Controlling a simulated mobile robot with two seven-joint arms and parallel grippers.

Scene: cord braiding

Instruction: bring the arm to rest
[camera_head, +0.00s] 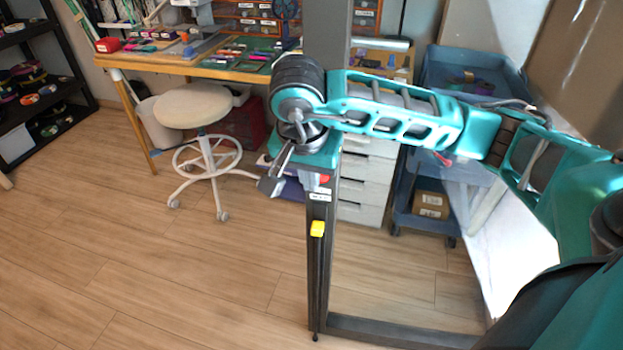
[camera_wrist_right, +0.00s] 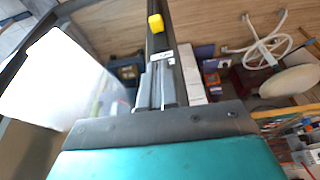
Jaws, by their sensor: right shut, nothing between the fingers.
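My right arm (camera_head: 400,112), teal and black, reaches in from the right in the head view. It bends at a round dark joint and ends in my right gripper (camera_head: 270,186), which points down and to the left. The gripper is shut and empty, in front of a dark upright post (camera_head: 318,265). In the right wrist view its two grey fingers (camera_wrist_right: 162,84) lie side by side with nothing between them. My left gripper does not show in either view.
A yellow block (camera_head: 317,228) sits on the post, below the gripper; it also shows in the wrist view (camera_wrist_right: 156,23). A white stool (camera_head: 194,106), a wooden workbench (camera_head: 160,66) and a blue cart (camera_head: 424,222) stand behind. The wooden floor at left is clear.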

